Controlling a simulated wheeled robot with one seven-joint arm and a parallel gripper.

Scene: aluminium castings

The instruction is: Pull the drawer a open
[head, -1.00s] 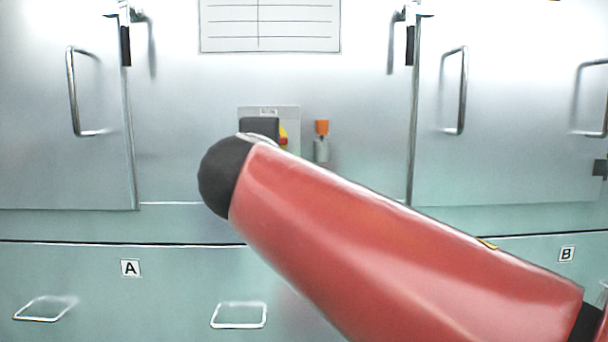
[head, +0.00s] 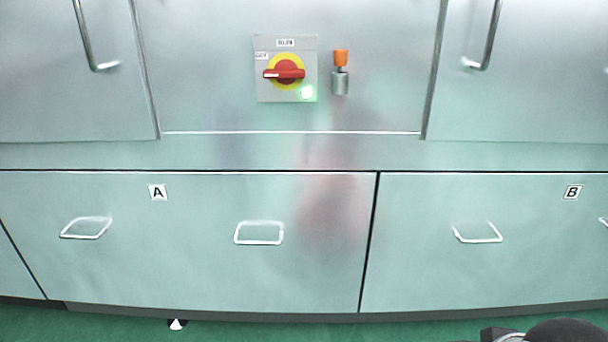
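Drawer A (head: 200,275) is a wide metal front at the lower left of the head view, with a label "A" (head: 158,192) near its top. It sits flush with the cabinet and looks shut. It has two wire handles, a left one (head: 84,235) and a right one (head: 259,242). My gripper's fingers do not show. Only a dark part of my own body shows at the bottom right edge, apart from the drawer.
Drawer B (head: 480,275) is to the right, flush, with its own handle (head: 478,239). Above are a red and yellow rotary switch (head: 285,73), an orange-topped fitting (head: 340,72) and cabinet doors with bar handles.

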